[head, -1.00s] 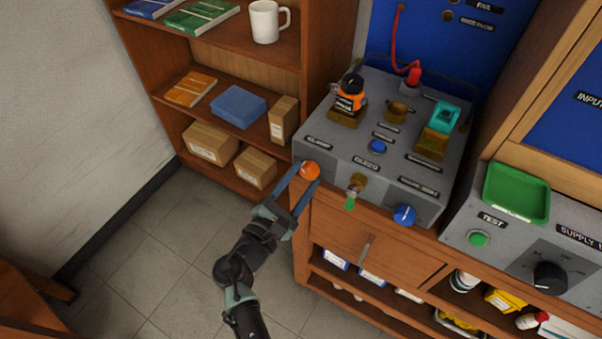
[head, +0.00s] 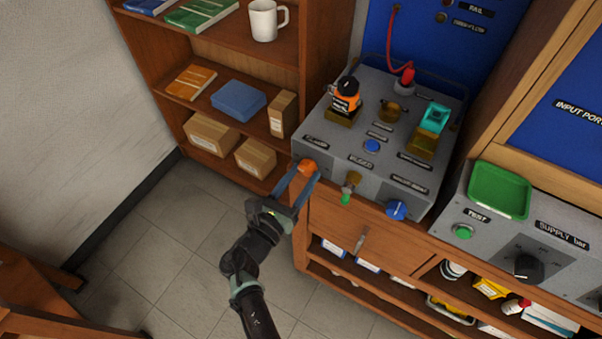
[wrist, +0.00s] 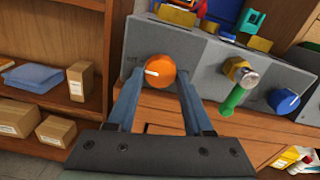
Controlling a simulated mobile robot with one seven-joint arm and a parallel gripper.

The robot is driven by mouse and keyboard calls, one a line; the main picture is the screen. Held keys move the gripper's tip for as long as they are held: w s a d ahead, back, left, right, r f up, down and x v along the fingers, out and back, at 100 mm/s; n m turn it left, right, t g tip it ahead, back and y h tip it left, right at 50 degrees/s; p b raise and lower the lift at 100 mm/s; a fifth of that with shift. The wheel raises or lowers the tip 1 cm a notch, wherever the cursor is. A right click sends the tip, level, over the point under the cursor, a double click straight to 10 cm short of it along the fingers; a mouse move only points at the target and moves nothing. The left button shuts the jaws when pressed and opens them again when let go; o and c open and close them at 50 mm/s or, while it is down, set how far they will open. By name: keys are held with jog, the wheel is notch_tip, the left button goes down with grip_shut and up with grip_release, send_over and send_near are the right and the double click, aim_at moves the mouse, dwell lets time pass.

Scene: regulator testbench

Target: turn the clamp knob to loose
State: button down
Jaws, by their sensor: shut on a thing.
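The clamp knob is an orange round knob (head: 307,167) on the front left of the grey test bench (head: 335,178), below a dark label plate. It shows larger in the wrist view (wrist: 160,72), with a pale pointer line running nearly level, tilted slightly. My gripper (head: 297,176) reaches up from below and is shut on the knob, one blue finger on each side. In the wrist view the fingers (wrist: 160,90) flank the knob's left and right sides. The finger contact points are partly hidden by the knob.
Right of the knob are a brass fitting with a green handle (head: 347,190) and a blue knob (head: 396,210). An open wooden shelf with boxes (head: 255,158) stands to the left. A drawer handle (head: 361,240) sticks out below.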

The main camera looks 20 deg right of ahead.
jog(key=shift+n, duration=0.3)
jog(key=shift+c, duration=1.5)
grip_release()
jog(key=v, duration=1.3)
jog(key=shift+r, duration=0.1)
